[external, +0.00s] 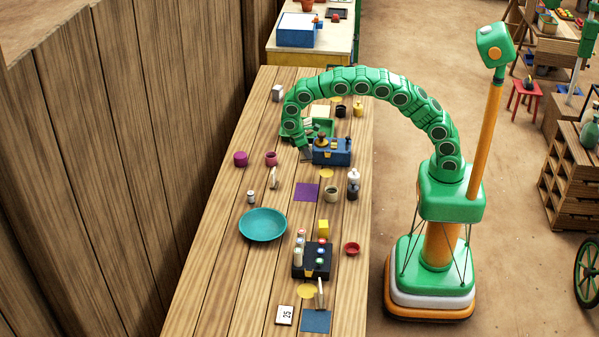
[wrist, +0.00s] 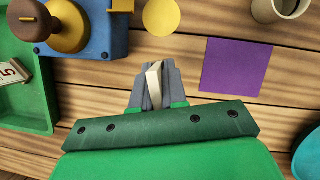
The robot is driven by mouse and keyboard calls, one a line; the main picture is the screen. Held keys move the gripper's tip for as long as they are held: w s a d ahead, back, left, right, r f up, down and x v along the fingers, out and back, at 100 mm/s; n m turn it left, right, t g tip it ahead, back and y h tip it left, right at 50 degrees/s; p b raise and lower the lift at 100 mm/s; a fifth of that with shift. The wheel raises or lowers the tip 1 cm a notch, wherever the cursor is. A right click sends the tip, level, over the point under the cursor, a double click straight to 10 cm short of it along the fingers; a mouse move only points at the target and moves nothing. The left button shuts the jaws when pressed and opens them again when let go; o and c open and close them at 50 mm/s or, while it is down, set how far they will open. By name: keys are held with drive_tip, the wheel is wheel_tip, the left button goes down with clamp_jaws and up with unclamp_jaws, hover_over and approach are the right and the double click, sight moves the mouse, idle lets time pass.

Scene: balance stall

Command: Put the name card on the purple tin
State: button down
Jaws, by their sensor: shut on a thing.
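My gripper (wrist: 154,88) is shut on a small cream piece, seen nearly edge-on between the fingers in the wrist view; it looks like the name card (wrist: 154,80), and no writing shows on it. In the external view my gripper (external: 307,154) hangs above the table beside the blue box, and the held piece is mostly hidden there. The purple tin (external: 240,158) stands upright near the table's left edge, to the left of my gripper and apart from it. The tin is out of the wrist view.
A cream upright piece (external: 274,178) and a small tin (external: 251,197) stand nearer. The blue box (external: 332,152), green tray (external: 325,126), purple square (external: 306,192) and teal bowl (external: 263,225) surround this area.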

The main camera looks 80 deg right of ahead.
drive_tip(key=w+d+r+n+t, duration=0.2)
drive_tip(key=w+r+n+t, duration=0.3)
drive_tip(key=w+n, duration=0.65)
drive_tip(key=w+d+r+n+t, duration=0.1)
drive_tip(key=w+r+n+t, duration=0.4)
drive_tip(key=n, duration=1.2)
drive_tip(key=shift+g+h, duration=0.3)
drive_tip(key=shift+g, duration=0.5)
drive_tip(key=shift+w+d+f, duration=0.1)
drive_tip(key=shift+w+f, duration=1.2)
drive_tip(key=shift+w, duration=1.2)
drive_tip(key=shift+w+d+f, duration=0.1)
drive_tip(key=shift+w+f, duration=1.15)
drive_tip(key=shift+w, duration=1.25)
drive_tip(key=shift+w+f, duration=1.3)
drive_tip(key=shift+w, duration=1.2)
drive_tip(key=shift+w+f, duration=0.1)
drive_tip(key=shift+w+d+f, duration=0.1)
drive_tip(key=shift+f, duration=0.05)
drive_tip(key=shift+w+f, duration=0.1)
drive_tip(key=shift+f, duration=0.15)
